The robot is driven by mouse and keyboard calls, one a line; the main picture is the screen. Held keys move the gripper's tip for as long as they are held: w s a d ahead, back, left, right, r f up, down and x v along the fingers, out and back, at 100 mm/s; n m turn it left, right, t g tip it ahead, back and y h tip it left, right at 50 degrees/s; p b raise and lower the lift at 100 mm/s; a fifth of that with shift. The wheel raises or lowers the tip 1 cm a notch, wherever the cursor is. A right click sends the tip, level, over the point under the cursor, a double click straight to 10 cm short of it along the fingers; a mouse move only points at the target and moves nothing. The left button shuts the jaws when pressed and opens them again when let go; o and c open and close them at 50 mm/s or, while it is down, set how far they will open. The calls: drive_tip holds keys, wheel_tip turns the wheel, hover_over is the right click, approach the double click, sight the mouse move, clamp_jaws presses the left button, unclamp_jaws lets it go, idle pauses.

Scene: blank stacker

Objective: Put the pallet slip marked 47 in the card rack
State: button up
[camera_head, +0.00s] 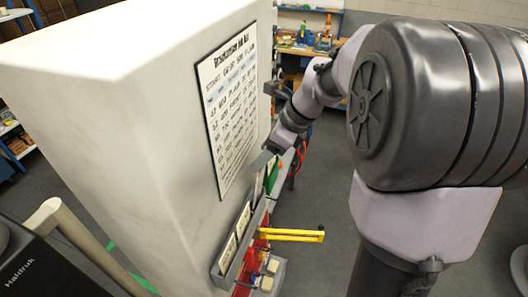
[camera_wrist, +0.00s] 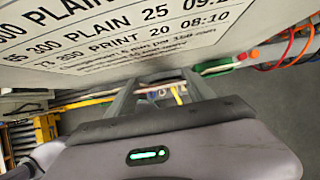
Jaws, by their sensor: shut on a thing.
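My gripper (camera_head: 266,161) is beside the white wall panel, just above the far part of the card rack (camera_head: 221,271). In the wrist view its two grey fingers (camera_wrist: 160,92) reach forward and are shut on a thin pale edge (camera_wrist: 160,84), apparently a slip seen edge-on. Its mark cannot be read, so I cannot tell whether it is 47. The rack is a grey rail along the panel holding several pale cards (camera_head: 228,253) and a green one (camera_head: 272,174). Whether the held slip touches the rack is hidden.
A printed schedule (camera_head: 232,105) hangs on the panel above the rack. A yellow bar (camera_head: 292,235) juts out below the rack over red fittings. The grey floor (camera_head: 325,200) to the right is clear.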

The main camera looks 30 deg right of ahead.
drive_tip(key=shift+f+b, duration=1.05)
drive_tip(key=shift+f, duration=0.35)
drive_tip(key=o, duration=1.9)
drive_tip(key=p+v, duration=0.1)
drive_tip(key=v, duration=1.6)
drive_tip(key=shift+r, duration=0.25)
